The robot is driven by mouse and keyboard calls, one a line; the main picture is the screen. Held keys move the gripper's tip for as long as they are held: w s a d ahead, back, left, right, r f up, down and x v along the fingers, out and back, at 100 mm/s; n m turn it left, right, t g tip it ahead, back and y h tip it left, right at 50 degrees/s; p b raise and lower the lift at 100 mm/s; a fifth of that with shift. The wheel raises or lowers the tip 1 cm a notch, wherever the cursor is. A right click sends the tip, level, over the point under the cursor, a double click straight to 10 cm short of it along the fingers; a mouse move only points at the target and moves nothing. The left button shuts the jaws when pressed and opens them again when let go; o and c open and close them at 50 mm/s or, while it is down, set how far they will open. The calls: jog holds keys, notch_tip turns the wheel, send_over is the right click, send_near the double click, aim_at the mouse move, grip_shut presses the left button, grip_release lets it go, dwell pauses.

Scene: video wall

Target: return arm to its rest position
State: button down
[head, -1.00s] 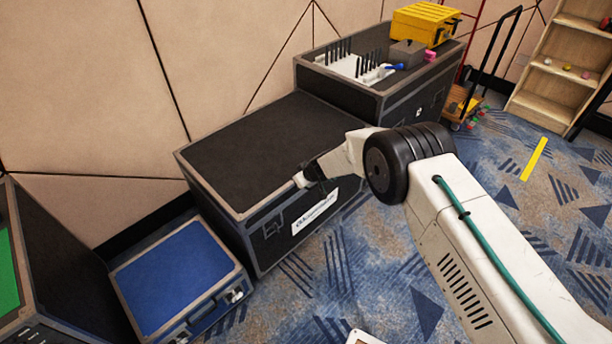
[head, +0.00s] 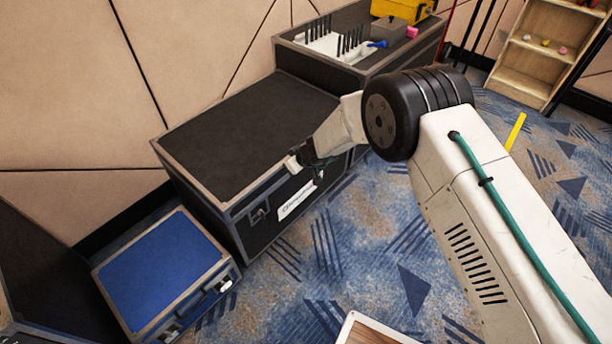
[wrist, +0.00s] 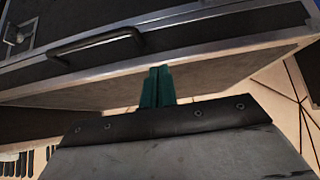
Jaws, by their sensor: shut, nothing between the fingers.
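My arm reaches in from the right in the head view, bent at a black joint. My gripper (head: 296,163) is at the near edge of a long black flight case (head: 240,140), seen small and partly hidden by my wrist. In the wrist view my gripper's green fingers (wrist: 157,86) are together with nothing between them. The case's metal-edged side and a dark handle (wrist: 97,44) fill the upper part of that view. I cannot tell whether the fingers touch the case.
A blue case (head: 160,270) stands on the carpet left of the black case. A taller black case behind holds a white rack (head: 335,46), a grey box and a yellow case (head: 403,10). A wooden shelf (head: 540,55) stands back right. Patterned carpet (head: 350,240) lies open in front.

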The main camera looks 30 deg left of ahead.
jog(key=s+d+f+m+g, duration=0.2)
jog(key=s+d+f+m, duration=0.1)
jog(key=s+d, duration=0.35)
jog(key=s+d+r+m+g+h, duration=0.1)
jog(key=s+d+r+m+g, duration=0.2)
jog(key=d+r, duration=1.1)
jog(key=s+d+r+m+g+h, duration=0.1)
jog(key=s+d+r+m+g, duration=0.3)
jog(key=d+r, duration=0.95)
jog(key=s+d+r+m+t+h, duration=0.1)
jog(key=s+d+r+t+h, duration=0.1)
jog(key=s+d+r, duration=0.4)
jog(key=s+d+r+m+t+h, duration=0.1)
jog(key=s+d+r, duration=0.5)
jog(key=d, duration=0.8)
jog(key=s+d+r+m+t+h, duration=0.2)
jog(key=s+d+r+t, duration=0.3)
jog(key=d+r, duration=0.4)
jog(key=shift+s+d+r+m+h, duration=0.3)
jog(key=shift+s+d+r+m, duration=0.1)
jog(key=shift+s+d+m, duration=0.25)
